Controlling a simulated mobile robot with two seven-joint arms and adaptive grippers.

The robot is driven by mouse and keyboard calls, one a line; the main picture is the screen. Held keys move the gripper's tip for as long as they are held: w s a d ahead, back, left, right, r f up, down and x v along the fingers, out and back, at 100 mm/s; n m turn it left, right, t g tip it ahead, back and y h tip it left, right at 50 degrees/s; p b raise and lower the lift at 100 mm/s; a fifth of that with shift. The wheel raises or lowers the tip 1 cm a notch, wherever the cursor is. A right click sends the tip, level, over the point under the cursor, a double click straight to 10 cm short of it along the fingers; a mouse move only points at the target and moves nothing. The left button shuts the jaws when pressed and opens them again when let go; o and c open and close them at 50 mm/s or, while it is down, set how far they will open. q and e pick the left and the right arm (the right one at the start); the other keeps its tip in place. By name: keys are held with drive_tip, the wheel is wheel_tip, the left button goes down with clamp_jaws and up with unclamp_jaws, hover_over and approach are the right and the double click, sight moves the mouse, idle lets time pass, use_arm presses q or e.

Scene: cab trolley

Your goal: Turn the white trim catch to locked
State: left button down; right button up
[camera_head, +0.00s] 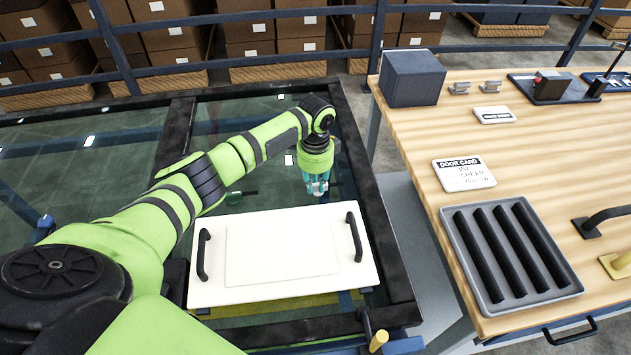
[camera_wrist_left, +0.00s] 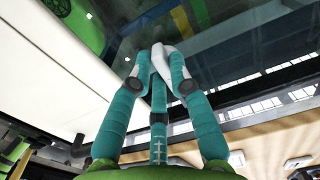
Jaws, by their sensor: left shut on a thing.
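My left gripper (camera_head: 318,188) reaches down just beyond the far edge of a white panel (camera_head: 285,255), over the dark glass. In the left wrist view its teal fingers (camera_wrist_left: 158,75) are closed together on a slim white piece, which looks like the white trim catch (camera_wrist_left: 162,58). The catch lies slanted between the fingertips, partly covered by them. In the head view the catch is too small and hidden to tell apart from the fingers. Whether it stands at locked cannot be told. My right gripper is not in view.
The white panel has two black handles (camera_head: 355,237) and lies in a dark frame (camera_head: 390,250). A wooden bench (camera_head: 410,130) at the right carries a grey box (camera_head: 412,78), a door card (camera_head: 463,174) and a tray (camera_head: 480,290) of black strips. Railings and cartons stand behind.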

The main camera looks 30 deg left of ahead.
use_arm(q)
drive_tip(key=m, duration=0.3)
drive_tip(key=shift+m+p, duration=0.3)
drive_tip(key=shift+p, duration=0.1)
drive_tip(key=m, duration=0.4)
drive_tip(key=shift+w+a+m, duration=0.15)
drive_tip(key=shift+w+m, duration=0.05)
drive_tip(key=shift+m, duration=0.1)
drive_tip(key=m, duration=0.4)
drive_tip(key=shift+w+b, duration=0.2)
drive_tip(key=shift+b, duration=0.1)
drive_tip(key=m, duration=0.5)
drive_tip(key=shift+w+b, duration=0.15)
drive_tip(key=shift+b, duration=0.25)
drive_tip(key=shift+m, duration=0.3)
drive_tip(key=c, duration=1.1)
unclamp_jaws()
drive_tip(key=shift+c, duration=0.2)
wheel_tip(320, 180, up, 12)
